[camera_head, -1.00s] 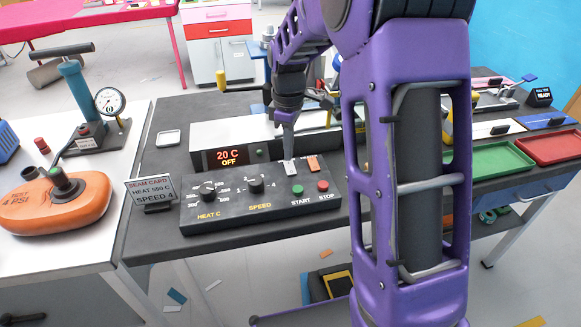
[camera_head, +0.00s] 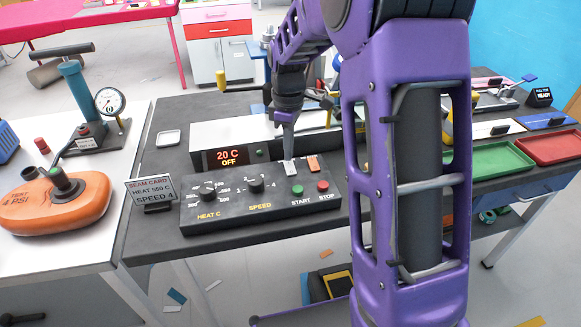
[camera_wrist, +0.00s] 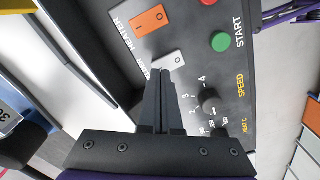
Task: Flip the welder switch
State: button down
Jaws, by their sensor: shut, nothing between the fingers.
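The control box (camera_head: 235,212) on the dark bench carries a white rocker switch (camera_head: 291,168) beside an orange rocker switch (camera_head: 313,163). In the wrist view, the orange switch (camera_wrist: 152,19) has the label HEATER. The white switch (camera_wrist: 172,60) has a label partly hidden by my fingers, so I cannot read it in full. My gripper (camera_head: 288,154) is shut and empty, pointing down at the white switch. In the wrist view its fingertips (camera_wrist: 160,76) are right at the near edge of that switch. I cannot tell whether they touch it.
The display (camera_head: 226,158) behind the box reads 20 C, OFF. Green start (camera_head: 297,190) and red stop (camera_head: 323,186) buttons and two knobs are close by. A seam card (camera_head: 150,191) stands left of the box. Green (camera_head: 483,160) and red (camera_head: 552,147) trays are at right.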

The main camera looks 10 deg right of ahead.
aim_at(289, 163)
jog(key=shift+f, duration=1.05)
dwell(0.6)
jog(key=shift+r, duration=0.1)
jog(key=shift+r+p, duration=2.85)
jog(key=shift+r, duration=0.6)
